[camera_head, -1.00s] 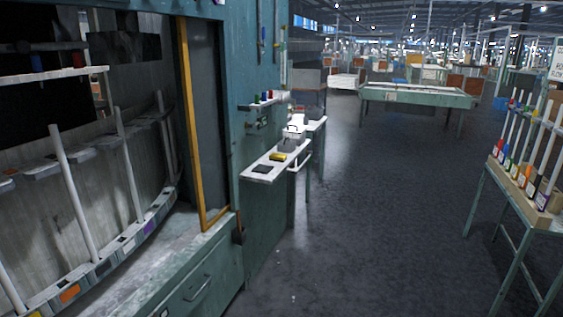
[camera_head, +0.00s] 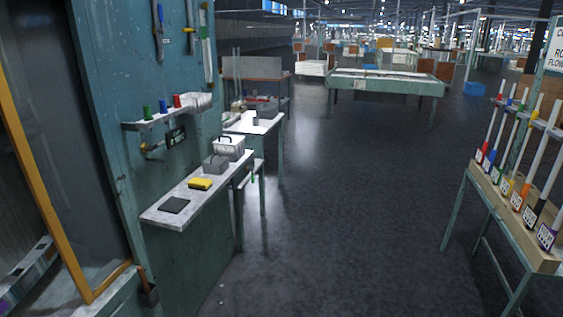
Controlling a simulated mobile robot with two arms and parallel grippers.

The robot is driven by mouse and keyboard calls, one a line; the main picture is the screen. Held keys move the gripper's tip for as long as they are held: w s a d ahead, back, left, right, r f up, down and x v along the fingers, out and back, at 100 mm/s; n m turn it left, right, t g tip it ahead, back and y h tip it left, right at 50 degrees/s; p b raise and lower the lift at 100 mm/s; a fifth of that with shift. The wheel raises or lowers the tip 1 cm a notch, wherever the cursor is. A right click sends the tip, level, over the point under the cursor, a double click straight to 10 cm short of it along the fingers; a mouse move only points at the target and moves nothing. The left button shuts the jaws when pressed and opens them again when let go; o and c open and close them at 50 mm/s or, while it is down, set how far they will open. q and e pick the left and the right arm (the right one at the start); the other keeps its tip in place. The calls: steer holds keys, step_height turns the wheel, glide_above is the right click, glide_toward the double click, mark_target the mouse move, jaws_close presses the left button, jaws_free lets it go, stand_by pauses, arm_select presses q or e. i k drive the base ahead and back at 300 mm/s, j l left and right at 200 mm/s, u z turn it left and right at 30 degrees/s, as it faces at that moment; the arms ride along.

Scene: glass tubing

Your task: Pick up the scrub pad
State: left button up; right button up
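A small yellow block with a dark edge, which looks like the scrub pad (camera_head: 200,184), lies on a narrow white shelf (camera_head: 164,216) fixed to the teal wall at left. A flat black square (camera_head: 174,205) lies nearer on the same shelf. Behind the yellow block stand a grey box (camera_head: 215,164) and a white container with a dark handle (camera_head: 230,148). Neither of my grippers shows in the view.
A small upper shelf (camera_head: 150,124) holds green, blue and red items. A yellow-framed panel (camera_head: 45,195) stands at near left. A rack table with glass tubes (camera_head: 515,222) stands at right. The dark floor (camera_head: 340,220) between is clear, up to a green table (camera_head: 385,95).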

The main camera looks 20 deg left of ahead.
mark_target(198, 184)
steer(key=i+u, duration=0.2)
steer(key=i, duration=0.25)
steer(key=i+l+u, duration=0.2)
steer(key=i, duration=0.25)
steer(key=i+l+u, duration=0.15)
steer(key=i, duration=0.25)
